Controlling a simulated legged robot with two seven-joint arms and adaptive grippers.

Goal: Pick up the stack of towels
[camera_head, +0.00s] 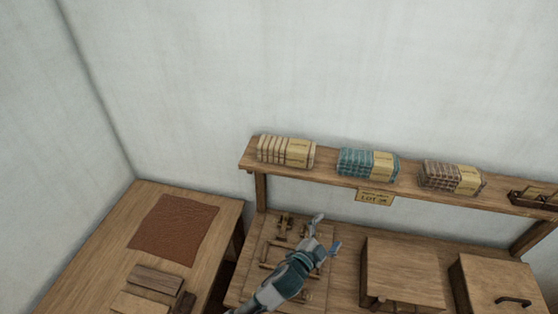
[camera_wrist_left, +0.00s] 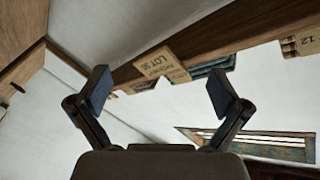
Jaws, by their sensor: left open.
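Three folded, banded towel stacks stand apart on the raised wooden shelf: a cream striped stack (camera_head: 286,151), a teal stack (camera_head: 366,164) and a brown checked stack (camera_head: 450,177). Each has a pale paper band. My left gripper (camera_head: 327,233) is open and empty, below and in front of the shelf. In the left wrist view its two fingers (camera_wrist_left: 160,92) are spread wide, with the lot sign (camera_wrist_left: 160,65) beyond and between them. A teal edge (camera_wrist_left: 212,68), seemingly a towel stack, shows beside the sign. My right gripper is not in view.
The shelf (camera_head: 330,179) stands over a bench with a wooden board of fittings (camera_head: 262,248), a wooden box (camera_head: 402,270) and a handled box (camera_head: 505,280). A dark tray (camera_head: 535,198) is at the shelf's right. A brown mat (camera_head: 173,228) lies on the left table.

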